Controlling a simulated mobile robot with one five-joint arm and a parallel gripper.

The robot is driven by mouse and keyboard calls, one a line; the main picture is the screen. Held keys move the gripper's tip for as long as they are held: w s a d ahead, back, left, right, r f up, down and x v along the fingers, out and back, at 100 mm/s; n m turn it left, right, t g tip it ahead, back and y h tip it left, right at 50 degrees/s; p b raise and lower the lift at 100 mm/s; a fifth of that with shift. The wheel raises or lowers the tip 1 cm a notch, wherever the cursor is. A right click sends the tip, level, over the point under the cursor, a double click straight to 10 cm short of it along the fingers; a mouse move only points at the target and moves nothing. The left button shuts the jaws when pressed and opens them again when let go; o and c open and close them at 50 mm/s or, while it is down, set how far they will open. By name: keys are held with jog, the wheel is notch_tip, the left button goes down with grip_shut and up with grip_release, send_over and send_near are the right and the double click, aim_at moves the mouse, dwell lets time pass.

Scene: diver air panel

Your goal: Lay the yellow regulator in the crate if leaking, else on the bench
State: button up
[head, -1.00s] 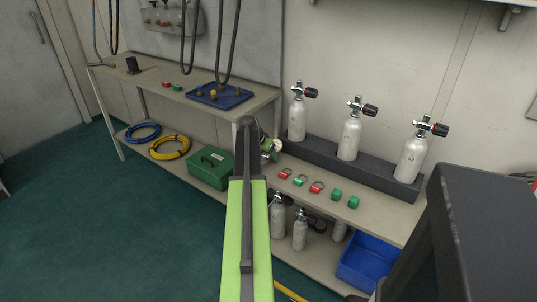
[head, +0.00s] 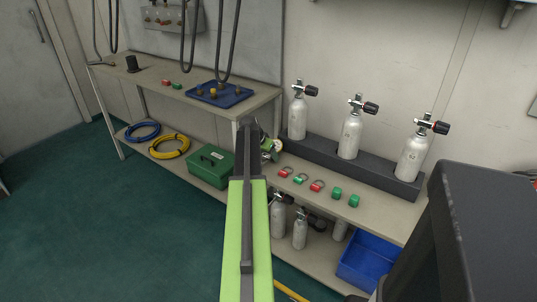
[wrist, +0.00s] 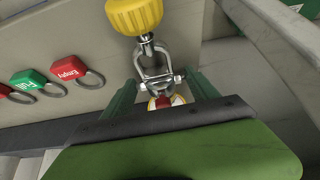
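The yellow regulator shows in the wrist view as a ribbed yellow knob (wrist: 135,16) on a metal yoke. A small round dial lies between my fingers, mostly hidden, and I cannot read it. My gripper (wrist: 162,84) has its green fingers on both sides of the yoke and looks shut on it. In the head view my gripper (head: 267,152) is above the bench near its left end, partly behind my arm, with a pale round dial beside it. The blue crate (head: 365,262) is low at right, under the bench. The bench (head: 335,207) has a beige top.
Red and green tags lie along the bench front, one reading Empty (wrist: 70,68). White cylinders (head: 349,137) stand in a dark rack (head: 330,158) behind them. A second table at left holds a blue tray (head: 240,99) with brass fittings. A green toolbox (head: 210,166) sits below.

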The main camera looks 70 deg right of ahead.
jog(key=o, duration=0.4)
jog(key=p+v, duration=1.5)
jog(key=v, duration=0.2)
jog(key=shift+a+r, duration=0.1)
jog(key=shift+r, duration=0.15)
jog(key=shift+s, duration=0.1)
